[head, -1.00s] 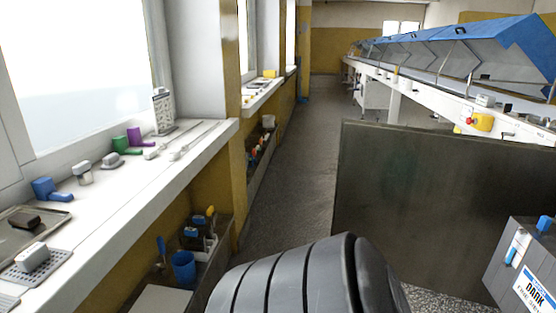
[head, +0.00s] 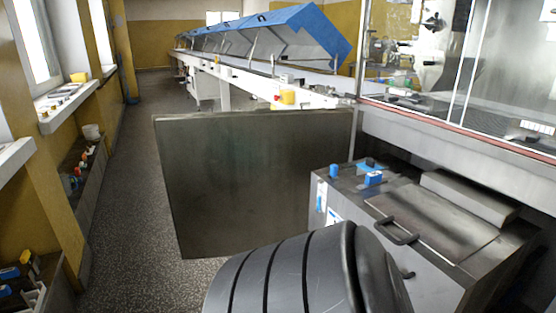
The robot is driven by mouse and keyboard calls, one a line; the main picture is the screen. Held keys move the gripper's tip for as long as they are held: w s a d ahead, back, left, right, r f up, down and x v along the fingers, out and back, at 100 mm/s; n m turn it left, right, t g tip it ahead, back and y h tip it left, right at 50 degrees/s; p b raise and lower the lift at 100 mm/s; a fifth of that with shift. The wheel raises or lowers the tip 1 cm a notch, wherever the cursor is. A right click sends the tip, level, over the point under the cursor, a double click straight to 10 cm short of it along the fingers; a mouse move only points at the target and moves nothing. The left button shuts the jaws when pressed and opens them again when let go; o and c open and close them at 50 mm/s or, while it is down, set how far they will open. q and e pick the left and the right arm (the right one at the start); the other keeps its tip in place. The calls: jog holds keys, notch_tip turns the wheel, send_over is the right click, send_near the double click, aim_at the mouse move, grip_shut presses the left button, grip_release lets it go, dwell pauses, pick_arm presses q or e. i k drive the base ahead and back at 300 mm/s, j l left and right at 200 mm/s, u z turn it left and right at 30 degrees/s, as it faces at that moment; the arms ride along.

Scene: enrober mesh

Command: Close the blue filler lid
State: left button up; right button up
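On the top of a grey metal cabinet (head: 420,215) at the lower right sit small blue parts: a blue cap (head: 334,171) at its left corner and a blue block (head: 373,179) beside it. I cannot tell whether either is the filler lid, or whether it is open. A long row of blue hoods (head: 300,22) stands tilted up along the conveyor at the back. Neither of my grippers is in view.
A large dark upright panel (head: 240,180) stands left of the cabinet. The cabinet top has a flat plate with a dark handle (head: 398,231). A glazed machine (head: 500,80) stands behind it. The speckled floor aisle (head: 125,185) on the left is clear.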

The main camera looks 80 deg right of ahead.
aim_at(370, 165)
jog(key=z, duration=3.25)
jog(key=i+j+z, duration=0.25)
jog(key=i+l, duration=0.05)
